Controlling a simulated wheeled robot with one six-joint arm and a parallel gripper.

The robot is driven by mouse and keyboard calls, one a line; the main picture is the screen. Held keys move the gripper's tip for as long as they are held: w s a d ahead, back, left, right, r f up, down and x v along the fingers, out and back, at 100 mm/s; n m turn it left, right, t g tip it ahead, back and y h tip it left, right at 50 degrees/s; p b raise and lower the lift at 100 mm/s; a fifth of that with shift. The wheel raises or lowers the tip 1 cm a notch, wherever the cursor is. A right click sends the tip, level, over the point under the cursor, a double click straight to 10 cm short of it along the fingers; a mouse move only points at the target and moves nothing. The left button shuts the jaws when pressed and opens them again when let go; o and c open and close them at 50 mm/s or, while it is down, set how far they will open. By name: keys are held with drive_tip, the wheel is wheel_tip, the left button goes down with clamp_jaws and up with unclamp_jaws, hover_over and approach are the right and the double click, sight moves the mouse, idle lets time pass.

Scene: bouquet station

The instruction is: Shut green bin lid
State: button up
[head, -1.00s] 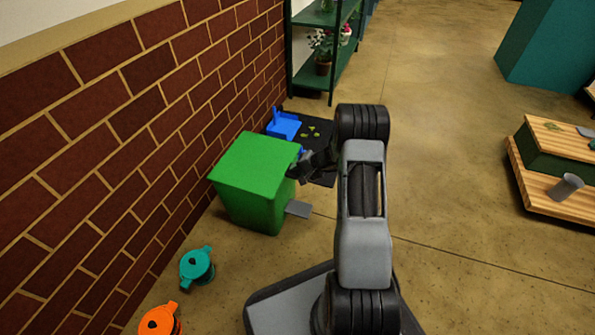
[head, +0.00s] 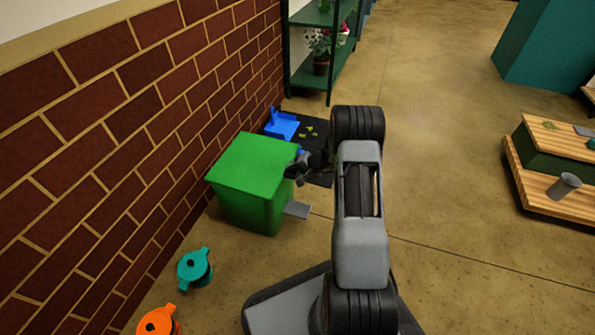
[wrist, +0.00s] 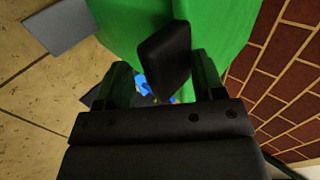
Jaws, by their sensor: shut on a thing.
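The green bin (head: 248,205) stands against the brick wall. Its green lid (head: 255,160) lies over the top and looks down, with no opening visible from the head view. My gripper (head: 299,167) is at the bin's right side, near the lid's edge. In the wrist view, my gripper (wrist: 163,85) has a dark block-like handle (wrist: 165,55) between its fingers, against the green bin face (wrist: 222,28). It is shut on this handle. A grey pedal (head: 297,209) sticks out low on the bin's right side.
A blue dustpan (head: 283,126) lies on a black mat (head: 318,160) with green scraps, behind the bin. A green shelf (head: 325,60) stands beyond. The floor to the right is clear up to a wooden platform (head: 545,205).

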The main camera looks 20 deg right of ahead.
drive_tip(key=p+v, duration=0.5)
drive_tip(key=v, duration=0.8)
drive_tip(key=shift+s+d+r, duration=0.15)
drive_tip(key=shift+s+r, duration=0.05)
drive_tip(key=shift+r, duration=0.1)
drive_tip(key=shift+r, duration=0.1)
drive_tip(key=s+a+r+n+g+h+p, duration=0.15)
drive_tip(key=a+r+p, duration=0.35)
drive_tip(key=r, duration=0.6)
drive_tip(key=s+a+r+n+g+p, duration=0.1)
drive_tip(key=s+a+r+n+p, duration=0.2)
drive_tip(key=r+p, duration=0.65)
drive_tip(key=s+a+r+n+g+p, duration=0.15)
drive_tip(key=a+r+p, duration=0.35)
drive_tip(key=r, duration=0.7)
drive_tip(key=s+a+r+n+h+p, duration=0.1)
drive_tip(key=s+a+r+p, duration=0.1)
drive_tip(key=s+r+p, duration=0.2)
drive_tip(key=s+a+r+n+h+p, duration=0.1)
drive_tip(key=s+r+p, duration=0.4)
drive_tip(key=r, duration=0.8)
drive_tip(key=s+a+r+t+h+p, duration=0.1)
drive_tip(key=s+a+r+h+p, duration=0.1)
drive_tip(key=r+p, duration=0.7)
drive_tip(key=s+h, duration=0.1)
drive_tip(key=s, duration=0.1)
drive_tip(key=shift+s+a+n, duration=0.35)
drive_tip(key=shift+a+n, duration=0.05)
